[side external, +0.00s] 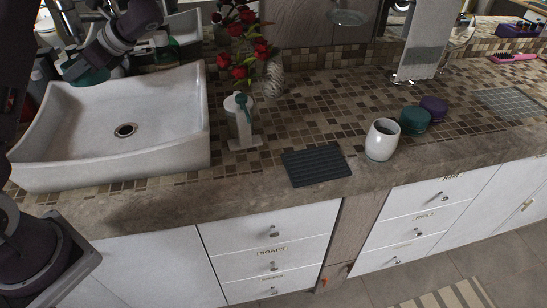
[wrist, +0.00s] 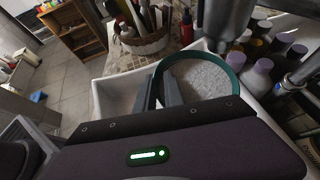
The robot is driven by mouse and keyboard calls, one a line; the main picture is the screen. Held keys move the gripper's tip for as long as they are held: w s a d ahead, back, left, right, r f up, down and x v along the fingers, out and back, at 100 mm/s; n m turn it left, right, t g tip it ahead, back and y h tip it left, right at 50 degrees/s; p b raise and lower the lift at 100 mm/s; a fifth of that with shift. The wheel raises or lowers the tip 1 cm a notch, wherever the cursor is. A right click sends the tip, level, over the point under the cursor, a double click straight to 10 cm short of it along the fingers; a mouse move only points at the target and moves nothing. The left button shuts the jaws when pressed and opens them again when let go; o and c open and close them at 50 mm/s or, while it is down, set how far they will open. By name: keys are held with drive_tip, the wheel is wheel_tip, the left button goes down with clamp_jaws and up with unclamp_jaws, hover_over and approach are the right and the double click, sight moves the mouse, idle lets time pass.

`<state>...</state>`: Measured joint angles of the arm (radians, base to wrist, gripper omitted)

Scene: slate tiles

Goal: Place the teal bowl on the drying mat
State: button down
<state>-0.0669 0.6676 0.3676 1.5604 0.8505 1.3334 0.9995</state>
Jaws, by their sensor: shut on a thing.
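The teal bowl (side external: 86,72) is held over the back left part of the white sink in the side view. In the wrist view the bowl (wrist: 203,78) shows a teal rim and a speckled grey inside. My gripper (side external: 95,60) is shut on the bowl's rim; in the wrist view its dark fingers (wrist: 160,90) pinch the rim's left edge. The drying mat (side external: 316,166), dark and ribbed, lies flat and bare near the counter's front edge, right of the sink.
The white sink (side external: 180,125) has raised walls. A white cup (side external: 382,140) stands right of the mat, near teal (side external: 414,121) and purple (side external: 434,107) jars. Bottles (wrist: 262,75) crowd the bowl's right.

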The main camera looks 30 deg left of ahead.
drive_tip(key=w+d+m+t+y, duration=0.2)
drive_tip(key=w+d+m+t, duration=0.2)
drive_tip(key=w+d, duration=0.4)
drive_tip(key=m+t+h, duration=0.6)
drive_tip(key=m+t, duration=0.6)
drive_tip(key=t, duration=0.1)
hover_over(297, 164)
drive_tip(key=shift+m, duration=0.3)
wheel_tip(297, 164, down, 17)
drive_tip(key=shift+r, duration=0.1)
drive_tip(key=c, duration=1.8)
unclamp_jaws()
drive_tip(key=o, duration=0.4)
drive_tip(key=shift+c, duration=0.2)
